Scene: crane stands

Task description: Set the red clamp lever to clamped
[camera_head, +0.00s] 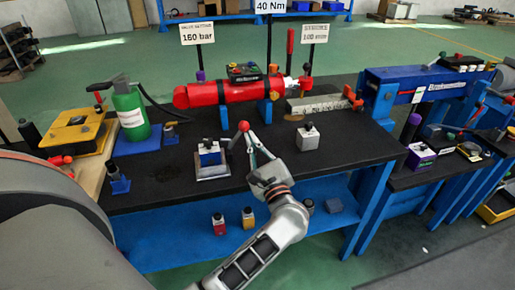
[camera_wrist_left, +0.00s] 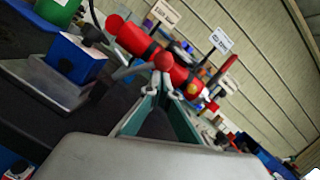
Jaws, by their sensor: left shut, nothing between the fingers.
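The clamp lever, a grey rod with a red ball knob (camera_head: 244,126), leans up to the right from beside a blue block (camera_head: 208,156) on a grey plate (camera_head: 213,172). In the left wrist view, its red knob (camera_wrist_left: 163,61) shows just beyond my fingertips, and the blue block (camera_wrist_left: 77,58) is at left. My left gripper (camera_head: 251,143) is shut and empty, its fingertips close to the lever just below the knob. I cannot tell whether they touch it. My right gripper is not in view.
A red cylinder (camera_head: 222,92) lies behind on blue supports. A green pump (camera_head: 130,110) stands at left, and a small grey block (camera_head: 308,138) is at right. Several small items sit on the blue lower shelf (camera_head: 178,238).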

